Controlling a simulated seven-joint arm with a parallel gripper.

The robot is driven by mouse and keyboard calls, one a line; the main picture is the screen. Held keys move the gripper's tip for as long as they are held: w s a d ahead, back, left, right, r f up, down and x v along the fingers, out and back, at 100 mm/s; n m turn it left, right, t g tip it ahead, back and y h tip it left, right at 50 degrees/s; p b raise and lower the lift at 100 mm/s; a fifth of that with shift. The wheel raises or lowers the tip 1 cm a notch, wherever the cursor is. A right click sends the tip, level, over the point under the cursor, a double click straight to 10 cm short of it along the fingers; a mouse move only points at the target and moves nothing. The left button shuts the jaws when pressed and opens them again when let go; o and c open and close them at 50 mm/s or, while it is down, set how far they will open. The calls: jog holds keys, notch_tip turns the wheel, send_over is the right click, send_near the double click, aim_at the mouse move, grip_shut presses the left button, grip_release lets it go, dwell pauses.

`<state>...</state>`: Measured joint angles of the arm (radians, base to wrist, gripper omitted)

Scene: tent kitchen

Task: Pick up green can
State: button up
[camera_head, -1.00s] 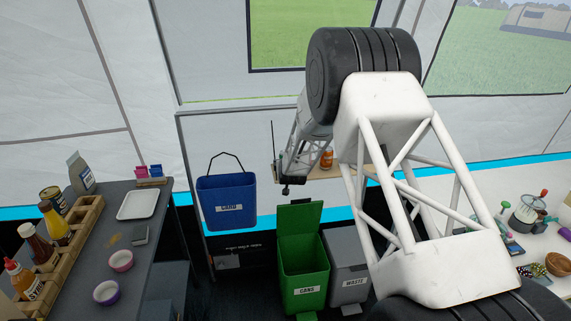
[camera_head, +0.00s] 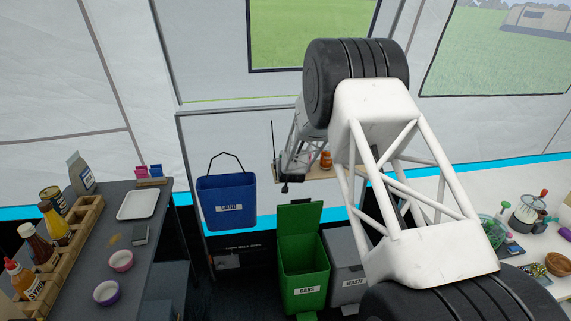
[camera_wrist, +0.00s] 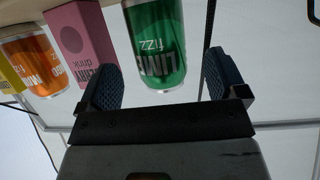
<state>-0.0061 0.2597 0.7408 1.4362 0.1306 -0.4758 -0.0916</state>
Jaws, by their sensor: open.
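The green can (camera_wrist: 156,40), with white "LIME fizz" lettering that appears upside down, is at the top middle of the wrist view. My gripper (camera_wrist: 162,68) is open, with one blue-grey pad on each side of the can's near end. In the head view my gripper (camera_head: 286,182) is small, by the back shelf (camera_head: 343,172). I cannot make out the green can there.
In the wrist view a pink drink carton (camera_wrist: 82,42) stands beside the green can, then an orange can (camera_wrist: 32,62). A yellow item (camera_wrist: 8,80) is at the left edge.

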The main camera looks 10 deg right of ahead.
jog(key=shift+x, duration=2.15)
jog(key=shift+c, duration=0.2)
jog(key=c, duration=1)
